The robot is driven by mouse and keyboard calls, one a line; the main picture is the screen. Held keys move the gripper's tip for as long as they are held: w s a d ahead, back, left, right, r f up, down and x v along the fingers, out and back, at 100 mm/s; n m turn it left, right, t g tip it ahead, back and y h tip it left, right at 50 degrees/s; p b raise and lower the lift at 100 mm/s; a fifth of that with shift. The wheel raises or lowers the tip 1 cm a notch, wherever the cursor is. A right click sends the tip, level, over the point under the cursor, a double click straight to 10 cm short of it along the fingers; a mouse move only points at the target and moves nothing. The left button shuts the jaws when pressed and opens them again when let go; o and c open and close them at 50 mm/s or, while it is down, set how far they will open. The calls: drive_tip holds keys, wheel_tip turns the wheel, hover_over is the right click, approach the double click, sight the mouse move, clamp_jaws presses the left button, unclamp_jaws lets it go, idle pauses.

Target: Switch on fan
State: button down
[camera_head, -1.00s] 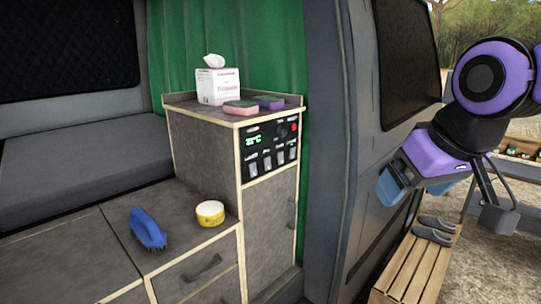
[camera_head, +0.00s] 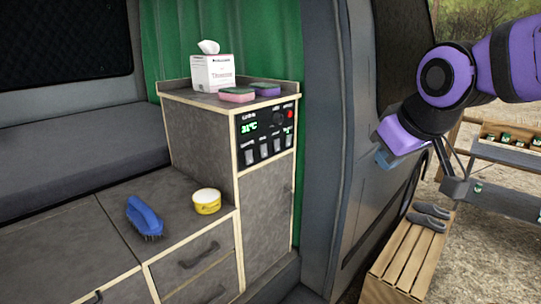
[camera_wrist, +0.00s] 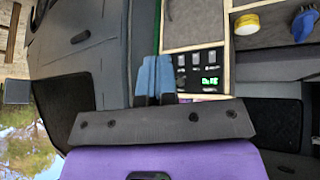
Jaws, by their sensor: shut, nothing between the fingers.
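The control panel (camera_head: 265,134) is black and set in the upper front of the grey cabinet. It has a green display reading about 31°C, a row of several rocker switches (camera_head: 263,148), a dark knob and a red button. Which switch is the fan's is too small to read. In the wrist view the panel (camera_wrist: 200,70) appears turned, right of the fingers. My gripper (camera_head: 384,158) is outside the van, right of the door frame and well apart from the panel. Its blue fingers (camera_wrist: 154,75) are shut and hold nothing.
On the cabinet top are a tissue box (camera_head: 212,73), a pink sponge (camera_head: 237,94) and a purple sponge (camera_head: 266,89). A blue brush (camera_head: 144,217) and yellow tin (camera_head: 207,201) lie on the lower counter. Shoes (camera_head: 428,217) rest on a wooden bench.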

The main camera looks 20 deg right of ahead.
sight(265, 155)
drive_tip(key=w+d+f+n+t, duration=0.1)
drive_tip(key=w+f+n+t, duration=0.15)
drive_tip(key=w+n, duration=0.45)
drive_tip(key=w+d+f+n+t, duration=0.1)
drive_tip(key=w+f+n+t, duration=0.15)
drive_tip(key=w, duration=0.85)
drive_tip(key=w+a+f+n+t+y, duration=0.2)
drive_tip(key=w+a+f+n+y, duration=0.3)
drive_tip(key=n, duration=0.8)
drive_tip(key=shift+w+a+f+y, duration=0.25)
drive_tip(key=shift+w+f+y, duration=0.3)
drive_tip(key=shift+f+y, duration=1.35)
drive_tip(key=shift+r+y, duration=0.3)
drive_tip(key=shift+r, duration=0.05)
drive_tip(key=x, duration=1.4)
drive_tip(key=shift+w+d+r, duration=0.1)
drive_tip(key=shift+r, duration=0.05)
